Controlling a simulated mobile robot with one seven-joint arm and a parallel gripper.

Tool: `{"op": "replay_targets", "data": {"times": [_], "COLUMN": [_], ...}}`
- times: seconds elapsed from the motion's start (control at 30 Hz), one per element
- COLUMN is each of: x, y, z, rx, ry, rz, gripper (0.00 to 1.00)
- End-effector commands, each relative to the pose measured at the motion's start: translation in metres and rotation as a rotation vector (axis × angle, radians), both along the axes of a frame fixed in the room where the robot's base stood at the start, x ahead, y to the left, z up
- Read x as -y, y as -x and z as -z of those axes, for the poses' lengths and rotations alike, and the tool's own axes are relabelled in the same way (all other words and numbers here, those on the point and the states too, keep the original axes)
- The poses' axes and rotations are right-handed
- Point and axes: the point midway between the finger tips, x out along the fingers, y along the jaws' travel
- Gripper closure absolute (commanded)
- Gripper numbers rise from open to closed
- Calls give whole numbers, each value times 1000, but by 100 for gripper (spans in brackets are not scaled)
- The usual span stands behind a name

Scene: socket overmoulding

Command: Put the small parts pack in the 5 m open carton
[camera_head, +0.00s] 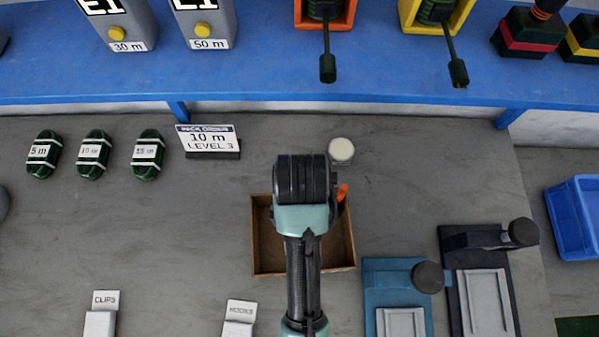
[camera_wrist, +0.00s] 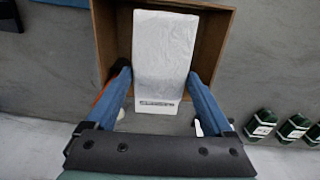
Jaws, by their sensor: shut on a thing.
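In the wrist view, the white small parts pack (camera_wrist: 165,50) with a printed strip at its near end lies between the two blue fingers of my gripper (camera_wrist: 162,82), which is shut on it. The pack overlaps the inside of the brown open carton (camera_wrist: 222,40); I cannot tell how high it is over the carton floor. In the head view my wrist covers the middle of the carton (camera_head: 267,262) and hides the pack and fingertips. An orange piece (camera_head: 342,192) shows at the carton's upper right. The carton's length marking is not visible.
A sign (camera_head: 207,138) reading "10 m LEVEL 3" and a white round pot (camera_head: 341,150) stand behind the carton. Green coils (camera_head: 92,155) lie left. A blue fixture (camera_head: 395,280) is close at right. CLIPS (camera_head: 104,300) and another label holder (camera_head: 240,312) stand in front.

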Motion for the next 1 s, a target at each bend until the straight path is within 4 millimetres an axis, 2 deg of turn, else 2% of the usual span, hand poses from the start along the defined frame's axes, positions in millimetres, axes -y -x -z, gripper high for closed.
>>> {"op": "replay_targets", "data": {"times": [0.03, 0.4, 0.67, 0.87, 1.0], "x": [0, 0, 0, 0, 0], "y": [0, 0, 0, 0, -1], "z": [19, 102, 129, 158, 164], "rx": [0, -4, -1, -1, 2], "ry": [0, -1, -1, -1, 0], "rz": [0, -1, 0, 0, 0], "gripper": [79, 79, 79, 79, 79]}}
